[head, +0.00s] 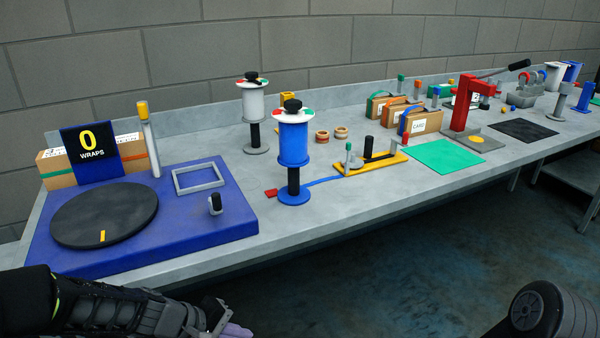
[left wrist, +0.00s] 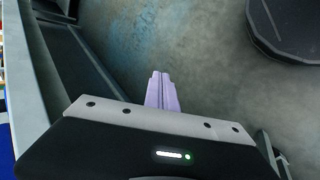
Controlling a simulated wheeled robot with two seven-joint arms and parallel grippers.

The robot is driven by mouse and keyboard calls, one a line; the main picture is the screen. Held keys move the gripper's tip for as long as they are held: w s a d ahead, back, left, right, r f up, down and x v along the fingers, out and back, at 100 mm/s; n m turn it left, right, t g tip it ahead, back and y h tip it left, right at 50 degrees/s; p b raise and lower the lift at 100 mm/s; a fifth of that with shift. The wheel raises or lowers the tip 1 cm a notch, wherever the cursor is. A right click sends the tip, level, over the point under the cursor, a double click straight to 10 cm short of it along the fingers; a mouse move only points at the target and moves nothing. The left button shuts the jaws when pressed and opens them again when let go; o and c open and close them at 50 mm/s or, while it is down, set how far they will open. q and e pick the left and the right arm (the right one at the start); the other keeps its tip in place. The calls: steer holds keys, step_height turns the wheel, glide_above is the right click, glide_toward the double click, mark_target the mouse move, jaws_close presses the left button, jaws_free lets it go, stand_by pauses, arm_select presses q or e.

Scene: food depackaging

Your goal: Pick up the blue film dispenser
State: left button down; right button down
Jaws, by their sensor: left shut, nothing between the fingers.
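The blue film dispenser (head: 293,143) stands upright near the front edge of the grey bench in the head view. It has a blue roll below a white upper part, a black knob on top and a blue round base. A blue strip runs from its base to the right. My left gripper (head: 236,331) is low at the bottom of the head view, in front of and below the bench edge, well apart from the dispenser. In the left wrist view its pale purple fingers (left wrist: 161,92) are together and empty above the floor. My right gripper is not in view.
A blue platform with a black turntable (head: 85,222) and a grey frame (head: 199,178) fills the bench's left end. A similar white dispenser (head: 253,104) stands behind the blue one. A yellow fixture (head: 372,163) and green mat (head: 441,156) lie to the right.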

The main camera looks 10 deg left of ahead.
arm_select(q)
steer(key=s+d+f+m+g+b, duration=0.1)
steer(key=s+d+f+m, duration=0.1)
steer(key=s+f, duration=0.4)
steer(key=s+d+f+m+g+y+b, duration=0.1)
steer(key=s+d+f, duration=0.4)
steer(key=f, duration=0.9)
steer(key=s+d+f+m+g+y+b, duration=0.1)
steer(key=s+d+f+m+g+b, duration=0.1)
steer(key=s+f, duration=0.5)
step_height(320, 180, down, 3)
steer(key=d+m+b, duration=0.1)
steer(key=d+m, duration=0.1)
steer(key=m, duration=0.1)
steer(key=shift+s+d, duration=0.25)
steer(key=shift+s, duration=0.15)
steer(key=shift+w+f, duration=0.1)
